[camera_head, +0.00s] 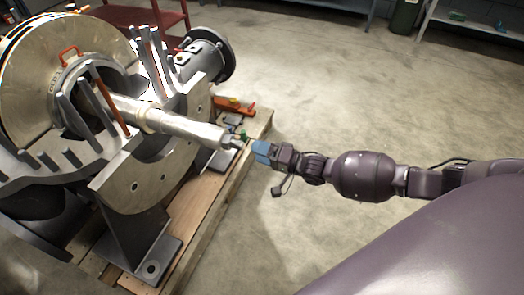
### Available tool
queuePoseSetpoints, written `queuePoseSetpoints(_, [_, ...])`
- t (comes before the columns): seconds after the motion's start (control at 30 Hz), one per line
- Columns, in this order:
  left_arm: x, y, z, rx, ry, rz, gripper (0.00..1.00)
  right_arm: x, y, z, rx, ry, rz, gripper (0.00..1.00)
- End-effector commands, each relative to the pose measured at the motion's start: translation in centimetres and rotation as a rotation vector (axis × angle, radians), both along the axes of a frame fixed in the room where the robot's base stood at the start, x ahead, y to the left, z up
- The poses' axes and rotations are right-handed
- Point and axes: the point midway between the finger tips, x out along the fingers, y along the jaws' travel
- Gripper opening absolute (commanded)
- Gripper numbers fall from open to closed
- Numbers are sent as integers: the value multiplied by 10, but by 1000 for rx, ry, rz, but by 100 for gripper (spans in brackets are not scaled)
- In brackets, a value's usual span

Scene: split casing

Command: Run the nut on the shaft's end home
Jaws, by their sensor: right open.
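The shaft (185,127) is a bright metal bar lying in the open lower half of the grey casing (140,185). Its stepped end points right, past the casing's edge. A small dark nut (237,143) appears at the shaft's thin tip; its thread and exact seating are too small to tell. My right gripper (257,149) has blue fingers and comes in from the right. It is open, with its fingertips close to the shaft's end. I cannot tell whether they touch the nut. My left gripper is not in view.
The casing has upright studs and stands on a wooden pallet (190,262). A large round cover (28,75) with an orange handle is at the left. An orange tool (235,107) lies on the pallet beyond the shaft. The floor (340,90) to the right is clear.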

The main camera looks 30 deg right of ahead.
Motion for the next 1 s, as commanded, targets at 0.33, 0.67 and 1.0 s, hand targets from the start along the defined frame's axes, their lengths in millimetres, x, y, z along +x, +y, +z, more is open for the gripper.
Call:
queuePoseSetpoints(0.33, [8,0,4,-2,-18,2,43,11,9,1,-19,-21,3,70])
queuePoseSetpoints(0.67, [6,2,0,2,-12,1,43,32,25,0,-20,-19,1,70])
queuePoseSetpoints(1.0, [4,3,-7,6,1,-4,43,53,42,0,-19,-18,2,70])
